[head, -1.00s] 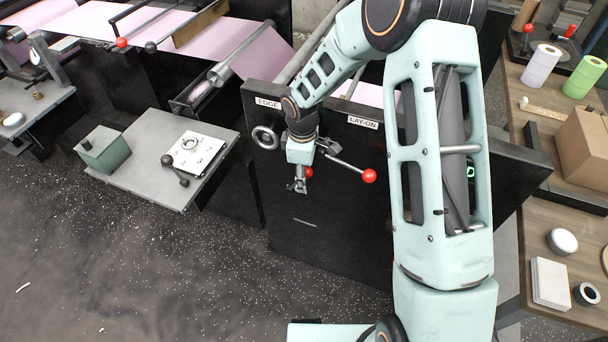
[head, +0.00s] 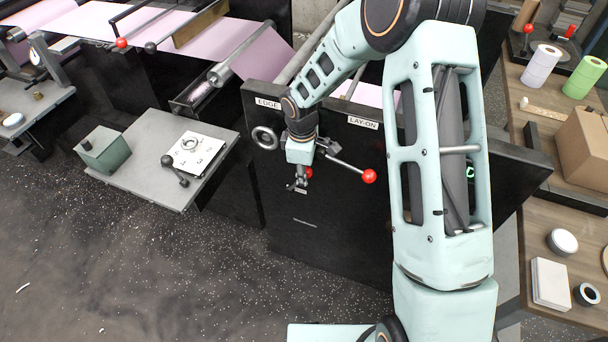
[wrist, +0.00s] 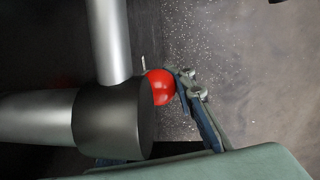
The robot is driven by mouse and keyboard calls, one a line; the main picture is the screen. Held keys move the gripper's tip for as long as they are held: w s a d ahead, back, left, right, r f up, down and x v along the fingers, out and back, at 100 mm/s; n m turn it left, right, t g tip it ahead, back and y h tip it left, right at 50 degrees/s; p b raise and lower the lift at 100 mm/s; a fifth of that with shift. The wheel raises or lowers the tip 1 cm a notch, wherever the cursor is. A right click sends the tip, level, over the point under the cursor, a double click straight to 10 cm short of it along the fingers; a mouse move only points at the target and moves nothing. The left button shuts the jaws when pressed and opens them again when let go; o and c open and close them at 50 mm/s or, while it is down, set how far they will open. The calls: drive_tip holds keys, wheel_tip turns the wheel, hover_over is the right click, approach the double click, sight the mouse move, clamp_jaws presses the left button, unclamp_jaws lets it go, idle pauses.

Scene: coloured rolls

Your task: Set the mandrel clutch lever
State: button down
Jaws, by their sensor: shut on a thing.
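A red ball knob (head: 308,173) is beside my gripper (head: 298,185), low on the front of the black machine panel. In the wrist view the red knob (wrist: 160,87) touches the finger (wrist: 195,105) on its right. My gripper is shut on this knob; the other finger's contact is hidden. A dark round hub (wrist: 112,118) with thick grey bars stands in front of the knob and hides its left edge and the lever's rod. A second lever with a red knob (head: 369,176) sticks out to the right, below the LAY-ON label (head: 363,123). No label reading mandrel is legible.
A handwheel (head: 265,138) sits on the panel left of my gripper, below the EDGE label (head: 268,103). A grey table (head: 140,170) with a dial plate (head: 195,152) stands further left. A wooden bench (head: 510,215) with rolls and a box is at right. The floor in front is clear.

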drive_tip(key=shift+w+a+r, duration=0.2)
drive_tip(key=shift+a+r, duration=0.05)
drive_tip(key=shift+a, duration=0.15)
drive_tip(key=shift+w+a+r, duration=0.15)
drive_tip(key=shift+a, duration=0.25)
drive_tip(key=shift+w+a+r, duration=0.1)
drive_tip(key=shift+a+r, duration=0.05)
drive_tip(key=shift+a, duration=0.2)
drive_tip(key=shift+w+a+r, duration=0.1)
drive_tip(key=shift+w+a, duration=0.15)
drive_tip(key=shift+a, duration=0.45)
drive_tip(key=shift+w+a+r, duration=0.1)
drive_tip(key=shift+w+a, duration=0.1)
drive_tip(key=shift+a, duration=0.5)
drive_tip(key=shift+d+f, duration=0.1)
drive_tip(key=shift+f, duration=0.05)
idle(0.5)
drive_tip(key=c, duration=1.6)
unclamp_jaws()
drive_tip(key=shift+f, duration=0.1)
wheel_tip(320, 180, up, 12)
drive_tip(key=s, duration=0.1)
